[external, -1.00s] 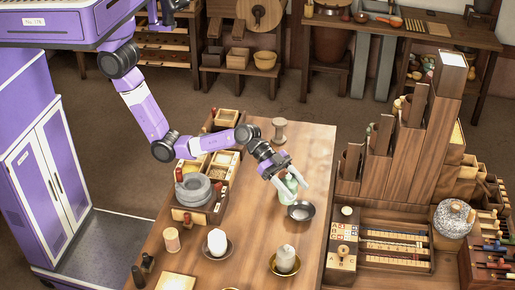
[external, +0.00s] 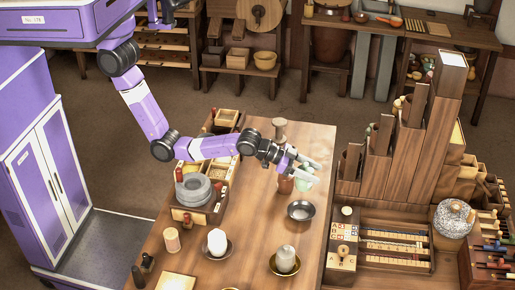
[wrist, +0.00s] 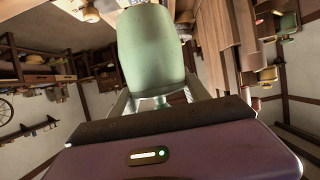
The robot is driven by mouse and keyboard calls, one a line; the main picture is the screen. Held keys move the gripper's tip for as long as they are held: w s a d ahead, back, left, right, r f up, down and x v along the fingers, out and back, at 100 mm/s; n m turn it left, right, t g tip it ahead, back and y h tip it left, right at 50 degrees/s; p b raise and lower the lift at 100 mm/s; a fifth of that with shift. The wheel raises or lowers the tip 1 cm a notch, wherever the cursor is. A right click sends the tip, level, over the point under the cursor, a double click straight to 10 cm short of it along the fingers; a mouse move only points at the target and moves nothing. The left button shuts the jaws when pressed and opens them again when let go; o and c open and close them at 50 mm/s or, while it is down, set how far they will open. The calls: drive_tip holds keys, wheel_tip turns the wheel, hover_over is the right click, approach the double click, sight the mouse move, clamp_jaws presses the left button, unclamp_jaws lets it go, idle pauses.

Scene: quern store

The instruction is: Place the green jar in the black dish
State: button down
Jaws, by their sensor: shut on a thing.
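The green jar (wrist: 155,50) is between the fingers of my gripper in the wrist view. My gripper (external: 308,169) is shut on it. In the external view the pale green jar (external: 304,183) shows just below the fingers, partly covered by them, and appears held above the table. The dark round dish (external: 300,211) sits on the table nearer the camera, just below the jar in the picture. The dish is empty, and the jar is apart from it.
A copper-brown cup (external: 285,185) stands left of the jar. A turned wooden piece (external: 279,128) stands behind. Nearer the camera are a white lump in a dark saucer (external: 231,250) and a pale jar in a gold dish (external: 274,267). A stone quern (external: 194,190) is left.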

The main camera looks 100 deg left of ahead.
wheel_tip(320, 180, down, 13)
drive_tip(key=shift+f, duration=0.15)
idle(0.4)
drive_tip(key=shift+f+b, duration=0.15)
drive_tip(key=shift+b, duration=0.15)
drive_tip(key=c, duration=0.5)
unclamp_jaws()
drive_tip(key=v, duration=1.2)
drive_tip(key=shift+p, duration=0.35)
